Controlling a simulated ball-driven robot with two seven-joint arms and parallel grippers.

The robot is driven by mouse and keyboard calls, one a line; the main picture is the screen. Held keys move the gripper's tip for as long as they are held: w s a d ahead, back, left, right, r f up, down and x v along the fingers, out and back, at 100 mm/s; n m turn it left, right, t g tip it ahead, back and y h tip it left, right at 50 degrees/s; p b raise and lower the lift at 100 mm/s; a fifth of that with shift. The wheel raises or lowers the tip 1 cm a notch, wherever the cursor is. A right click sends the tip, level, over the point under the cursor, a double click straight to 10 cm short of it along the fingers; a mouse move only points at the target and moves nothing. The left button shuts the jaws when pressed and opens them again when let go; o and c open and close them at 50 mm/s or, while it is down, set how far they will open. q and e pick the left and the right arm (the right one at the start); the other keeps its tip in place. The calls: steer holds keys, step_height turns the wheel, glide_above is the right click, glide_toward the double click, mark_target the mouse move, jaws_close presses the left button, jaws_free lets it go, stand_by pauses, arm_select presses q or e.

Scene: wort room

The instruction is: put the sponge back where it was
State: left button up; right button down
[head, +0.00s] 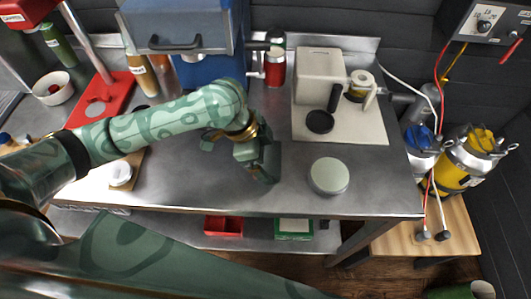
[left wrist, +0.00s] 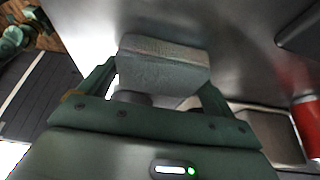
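My left gripper (head: 266,168) is over the steel worktop (head: 215,180), near the middle of the head view. In the left wrist view a grey block, which looks like the sponge (left wrist: 163,66), sits between the fingers of this gripper (left wrist: 160,88). The fingers meet its two sides, so the gripper appears shut on it. In the head view the block is hard to tell from the dark fingers. I cannot tell whether it touches the worktop. My right gripper is out of view.
A round grey-green lidded tin (head: 329,176) stands right of the gripper. Behind it, a pale board (head: 362,133) carries a cream machine (head: 320,76). A red can (head: 275,68) and a blue box (head: 205,72) stand behind. A red tray (head: 118,92) lies left. Bare steel surrounds the gripper.

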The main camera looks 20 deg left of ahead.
arm_select(q)
steer(key=shift+o, duration=0.4)
steer(key=shift+r, duration=0.35)
steer(key=p+v, duration=0.4)
steer(key=v, duration=0.7)
steer(key=shift+a+r, duration=0.15)
steer(key=shift+r, duration=0.1)
